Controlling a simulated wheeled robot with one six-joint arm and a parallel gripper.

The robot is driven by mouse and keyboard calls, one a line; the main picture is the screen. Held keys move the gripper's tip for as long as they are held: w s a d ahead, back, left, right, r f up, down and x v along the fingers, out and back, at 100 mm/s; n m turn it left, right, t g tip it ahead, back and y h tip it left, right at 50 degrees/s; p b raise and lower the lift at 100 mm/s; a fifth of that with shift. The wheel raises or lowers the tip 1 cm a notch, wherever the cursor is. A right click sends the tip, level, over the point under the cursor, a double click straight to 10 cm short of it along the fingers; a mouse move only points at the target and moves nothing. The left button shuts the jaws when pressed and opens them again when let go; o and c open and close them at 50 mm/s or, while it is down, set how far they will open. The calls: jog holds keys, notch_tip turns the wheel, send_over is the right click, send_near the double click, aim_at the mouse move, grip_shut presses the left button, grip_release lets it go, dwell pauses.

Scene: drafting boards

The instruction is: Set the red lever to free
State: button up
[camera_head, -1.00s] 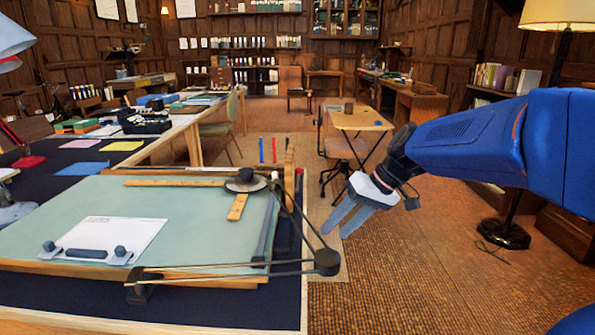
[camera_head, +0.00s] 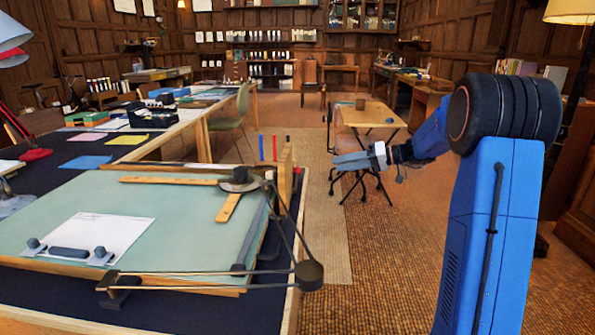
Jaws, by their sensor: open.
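A thin upright red lever (camera_head: 275,148) shows beyond the far right corner of the drafting board (camera_head: 185,246). A similar blue upright lever (camera_head: 261,147) stands just left of it. Their lower ends are partly hidden by the board, and any markings are too small to read. My gripper (camera_head: 338,163) is to the right of both levers, over the floor side, with its grey fingers pointing left. It is open and empty, touching nothing that I can see.
The drafting machine's head (camera_head: 240,180) and rods lie across the board, with a dark round weight (camera_head: 309,275) past its right edge. A white sheet (camera_head: 90,238) lies on the board. A small table (camera_head: 370,115) and chair stand behind my gripper. Floor is open at right.

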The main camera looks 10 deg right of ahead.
send_near(298, 170)
jog(key=x, duration=0.7)
jog(key=w+x, duration=0.1)
jog(key=x, duration=0.2)
jog(key=shift+w+d+f, duration=0.1)
jog(key=shift+w+f, duration=0.1)
jog(key=shift+f, duration=0.2)
grip_shut()
